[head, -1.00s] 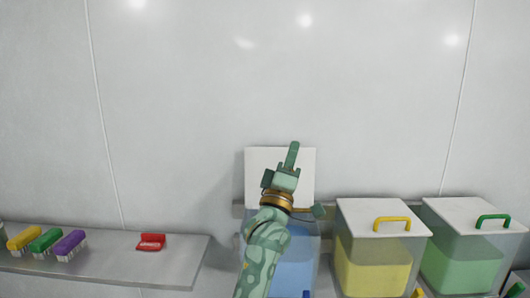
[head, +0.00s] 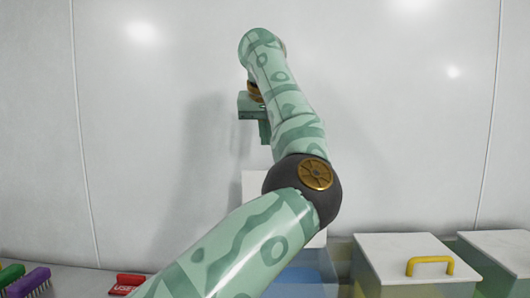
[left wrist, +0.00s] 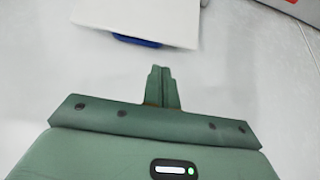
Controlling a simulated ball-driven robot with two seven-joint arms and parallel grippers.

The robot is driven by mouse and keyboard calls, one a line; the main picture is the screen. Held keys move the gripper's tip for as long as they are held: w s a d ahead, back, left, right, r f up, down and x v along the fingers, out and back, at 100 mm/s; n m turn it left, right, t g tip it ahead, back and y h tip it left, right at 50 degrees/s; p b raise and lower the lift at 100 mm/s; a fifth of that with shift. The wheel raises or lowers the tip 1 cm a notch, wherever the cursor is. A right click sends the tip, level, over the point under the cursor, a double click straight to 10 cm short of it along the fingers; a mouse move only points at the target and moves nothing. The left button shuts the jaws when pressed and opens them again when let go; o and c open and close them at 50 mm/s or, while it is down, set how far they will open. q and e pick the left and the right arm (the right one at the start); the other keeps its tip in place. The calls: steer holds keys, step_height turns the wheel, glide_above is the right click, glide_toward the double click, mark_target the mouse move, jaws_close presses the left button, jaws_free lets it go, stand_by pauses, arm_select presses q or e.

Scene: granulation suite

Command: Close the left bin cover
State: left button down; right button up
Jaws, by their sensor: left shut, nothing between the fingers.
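The left bin (head: 308,272) is clear with blue contents, and its white cover (head: 254,188) stands upright behind it against the wall. My arm hides much of the cover. In the left wrist view the white cover (left wrist: 140,18) shows at the top, with a blue handle (left wrist: 138,41) at its edge. My left gripper (head: 265,138) is above the cover in the head view, fingers pointing down. In the left wrist view its fingers (left wrist: 161,75) are together and empty, apart from the handle. My right gripper is not in view.
To the right stand a bin with a closed white lid and yellow handle (head: 430,262) and another white-lidded bin (head: 500,250). On the left shelf (head: 75,281) lie a purple brush (head: 30,280), a green brush (head: 12,272) and a red item (head: 127,283).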

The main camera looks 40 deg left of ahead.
mark_target(266, 163)
arm_select(q)
steer(key=x, duration=0.9)
steer(key=shift+w+a+f+p, duration=0.15)
steer(key=shift+a+p, duration=0.05)
steer(key=shift+p, duration=0.2)
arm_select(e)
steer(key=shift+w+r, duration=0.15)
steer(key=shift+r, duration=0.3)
